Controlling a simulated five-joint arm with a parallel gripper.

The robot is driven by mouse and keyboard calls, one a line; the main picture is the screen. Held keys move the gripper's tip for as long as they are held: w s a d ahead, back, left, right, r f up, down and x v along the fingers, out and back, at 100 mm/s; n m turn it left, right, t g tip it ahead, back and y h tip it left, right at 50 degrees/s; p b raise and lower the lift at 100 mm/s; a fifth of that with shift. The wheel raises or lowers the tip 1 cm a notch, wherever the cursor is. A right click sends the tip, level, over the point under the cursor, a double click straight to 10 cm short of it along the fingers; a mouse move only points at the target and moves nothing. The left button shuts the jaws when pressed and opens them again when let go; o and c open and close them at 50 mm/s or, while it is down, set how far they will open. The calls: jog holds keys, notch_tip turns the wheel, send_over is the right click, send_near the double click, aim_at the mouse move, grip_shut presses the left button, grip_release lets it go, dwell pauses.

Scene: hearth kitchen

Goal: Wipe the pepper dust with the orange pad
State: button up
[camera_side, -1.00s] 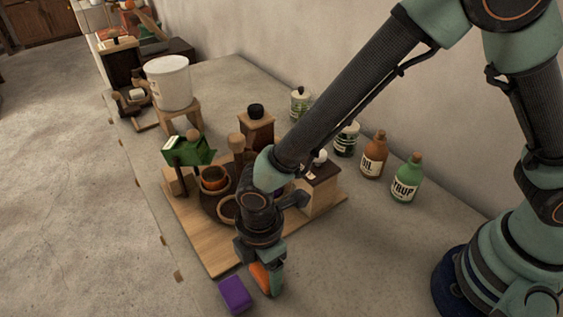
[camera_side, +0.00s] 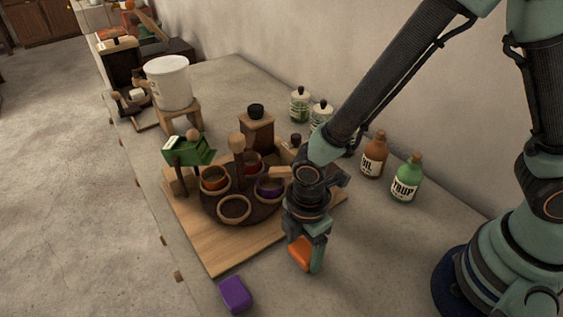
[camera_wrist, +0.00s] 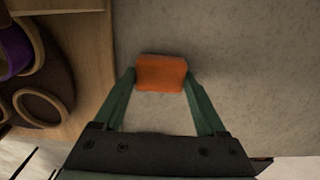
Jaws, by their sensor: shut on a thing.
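My gripper (camera_side: 305,255) is shut on the orange pad (camera_side: 299,253), to the right of the wooden board's near end. In the wrist view the orange pad (camera_wrist: 161,73) sits between the two green fingertips, over bare grey counter. I cannot tell whether the pad touches the counter. Dark brown contents show in the nearest round bowl (camera_side: 235,209) on the board. I cannot make out any pepper dust on the counter or board.
A purple pad (camera_side: 235,294) lies on the counter in front of the wooden board (camera_side: 218,258). An oil bottle (camera_side: 374,156) and a green syrup bottle (camera_side: 407,178) stand near the wall.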

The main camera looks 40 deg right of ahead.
aim_at(258, 287)
jog(key=shift+a, duration=5.1)
jog(key=shift+d, duration=5.1)
jog(key=shift+r, duration=4.05)
